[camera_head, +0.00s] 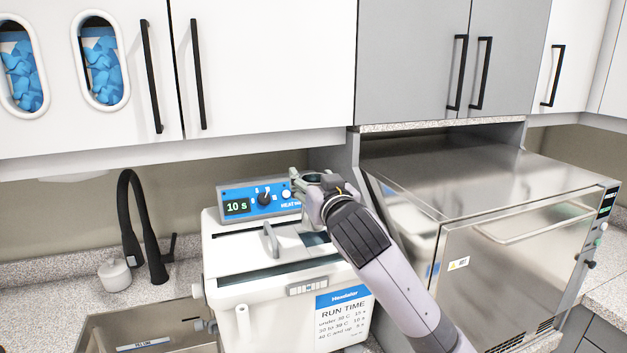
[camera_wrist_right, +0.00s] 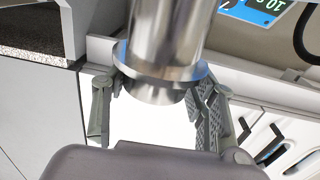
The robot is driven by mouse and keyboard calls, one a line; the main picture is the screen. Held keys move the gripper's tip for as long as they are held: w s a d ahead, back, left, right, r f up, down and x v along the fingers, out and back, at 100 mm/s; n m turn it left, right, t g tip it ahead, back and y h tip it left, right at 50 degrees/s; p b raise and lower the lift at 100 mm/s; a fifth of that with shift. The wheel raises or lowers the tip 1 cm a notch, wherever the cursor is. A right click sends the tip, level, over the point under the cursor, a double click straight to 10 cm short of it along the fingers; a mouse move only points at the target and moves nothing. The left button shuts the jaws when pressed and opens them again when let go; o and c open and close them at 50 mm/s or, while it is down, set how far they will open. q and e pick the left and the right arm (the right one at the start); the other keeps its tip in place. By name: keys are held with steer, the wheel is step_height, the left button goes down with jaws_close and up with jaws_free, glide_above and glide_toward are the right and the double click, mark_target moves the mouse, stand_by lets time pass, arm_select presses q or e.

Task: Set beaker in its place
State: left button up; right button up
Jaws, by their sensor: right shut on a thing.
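My right gripper (camera_head: 312,186) is over the back right of the white heater bath (camera_head: 265,262), close to its blue control panel. In the right wrist view its two fingers (camera_wrist_right: 160,108) are shut on a shiny metal cylinder with a wide rim (camera_wrist_right: 165,38), which seems to be the beaker. The fingers grip it from both sides near the rim. In the head view the gripper and arm mostly hide the held thing. I cannot tell whether it touches the bath. My left gripper is not in view.
The panel (camera_head: 236,207) reads 10 s. A sink (camera_head: 150,335) with a black tap (camera_head: 140,225) lies at the left. A steel autoclave (camera_head: 510,245) stands close on the right. Cupboards (camera_head: 265,70) hang above. A label on the bath lists run times.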

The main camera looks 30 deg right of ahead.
steer(key=shift+f, duration=0.1)
steer(key=shift+f+b, duration=1.75)
steer(key=shift+f, duration=0.75)
steer(key=o, duration=1.7)
steer(key=shift+f, duration=0.1)
steer(key=v, duration=0.7)
steer(key=shift+s, duration=0.35)
